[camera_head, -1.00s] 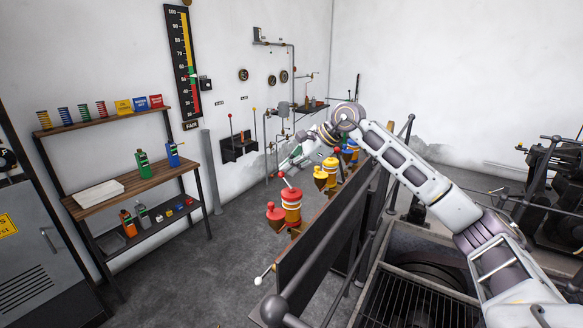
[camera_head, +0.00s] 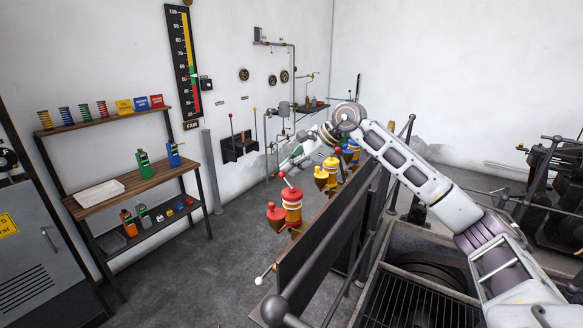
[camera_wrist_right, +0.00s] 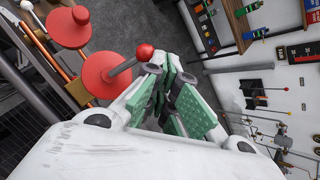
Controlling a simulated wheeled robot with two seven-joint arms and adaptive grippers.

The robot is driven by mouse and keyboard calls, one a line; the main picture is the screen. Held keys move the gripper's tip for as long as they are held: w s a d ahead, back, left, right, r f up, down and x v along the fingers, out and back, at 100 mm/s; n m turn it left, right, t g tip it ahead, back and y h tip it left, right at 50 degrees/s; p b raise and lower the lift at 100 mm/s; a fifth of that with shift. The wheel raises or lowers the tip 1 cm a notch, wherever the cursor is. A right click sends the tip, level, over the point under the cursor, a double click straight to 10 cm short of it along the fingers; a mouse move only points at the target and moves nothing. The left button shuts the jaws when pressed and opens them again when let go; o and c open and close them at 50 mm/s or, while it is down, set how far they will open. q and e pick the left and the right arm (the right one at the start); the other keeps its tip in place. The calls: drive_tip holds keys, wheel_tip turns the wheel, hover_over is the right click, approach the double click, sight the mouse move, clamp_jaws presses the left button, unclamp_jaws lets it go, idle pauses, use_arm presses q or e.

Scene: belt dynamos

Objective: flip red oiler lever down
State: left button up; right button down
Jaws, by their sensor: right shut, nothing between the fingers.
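My right gripper (camera_wrist_right: 172,72), with green pads, is shut and empty. In the head view it (camera_head: 288,164) is small, just above the ball. My left gripper is out of view.
A smaller red-capped part (camera_head: 277,214) sits left of the oiler. Yellow oilers (camera_head: 327,172) and blue ones stand farther along the rail (camera_head: 318,235). A grey handrail runs alongside on the right. The floor to the left, toward the shelf (camera_head: 140,188), is clear.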

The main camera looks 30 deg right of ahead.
drive_tip(key=shift+r, duration=0.15)
drive_tip(key=shift+r+p, duration=0.55)
drive_tip(key=shift+r, duration=0.1)
drive_tip(key=shift+r, duration=0.1)
drive_tip(key=v, duration=1.2)
idle(0.3)
idle(0.4)
